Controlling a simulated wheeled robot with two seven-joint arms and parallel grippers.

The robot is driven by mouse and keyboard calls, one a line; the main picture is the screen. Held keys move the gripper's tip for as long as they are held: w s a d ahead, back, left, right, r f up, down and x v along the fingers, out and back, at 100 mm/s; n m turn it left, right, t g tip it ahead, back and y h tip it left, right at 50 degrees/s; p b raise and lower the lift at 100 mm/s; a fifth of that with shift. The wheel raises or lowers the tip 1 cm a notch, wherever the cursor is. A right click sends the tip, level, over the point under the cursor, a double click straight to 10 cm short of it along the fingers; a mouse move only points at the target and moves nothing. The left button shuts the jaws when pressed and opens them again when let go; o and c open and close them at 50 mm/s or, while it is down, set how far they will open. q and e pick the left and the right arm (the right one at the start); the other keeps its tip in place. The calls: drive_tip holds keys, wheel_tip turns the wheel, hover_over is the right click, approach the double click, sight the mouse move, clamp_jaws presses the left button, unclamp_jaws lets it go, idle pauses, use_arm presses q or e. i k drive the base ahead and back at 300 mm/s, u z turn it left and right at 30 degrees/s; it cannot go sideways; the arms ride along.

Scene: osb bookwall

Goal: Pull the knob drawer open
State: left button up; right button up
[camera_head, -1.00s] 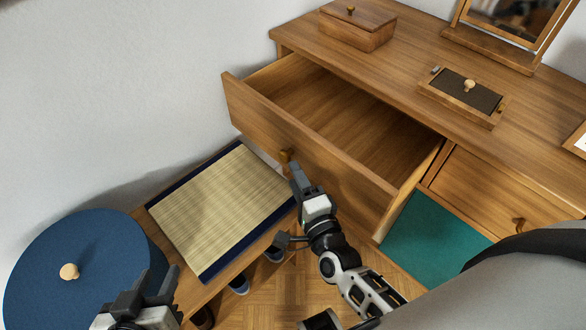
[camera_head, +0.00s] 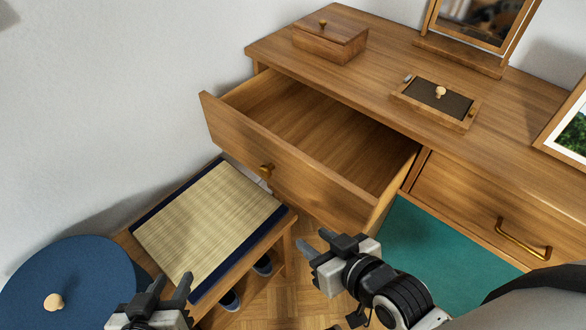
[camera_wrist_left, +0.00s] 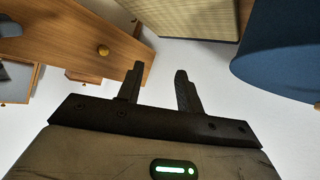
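The knob drawer (camera_head: 235,146) stands pulled out of the wooden dresser, and its inside shows bare wood. Its round brass knob (camera_head: 266,170) sits on the drawer front with nothing touching it. The drawer front with its knob also shows at the upper left of the left wrist view (camera_wrist_left: 103,50). My right gripper (camera_head: 313,243) is open and empty, below and to the right of the knob, clear of the drawer front. My left gripper (camera_head: 170,287) is open and empty at the lower left, near the bench; its two parted fingers show in the left wrist view (camera_wrist_left: 159,88).
A bench with a woven mat (camera_head: 205,225) stands below the drawer, with shoes under it. A blue round pouf (camera_head: 90,275) is at the lower left. A handled drawer (camera_head: 480,200) is shut at right. A box (camera_head: 330,42), tray (camera_head: 468,122) and mirror stand on the dresser.

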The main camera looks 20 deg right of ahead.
sight(342, 166)
drive_tip(key=z, duration=1.05)
drive_tip(key=k, duration=0.95)
drive_tip(key=u, duration=1.4)
drive_tip(key=i, duration=0.5)
drive_tip(key=z, duration=0.05)
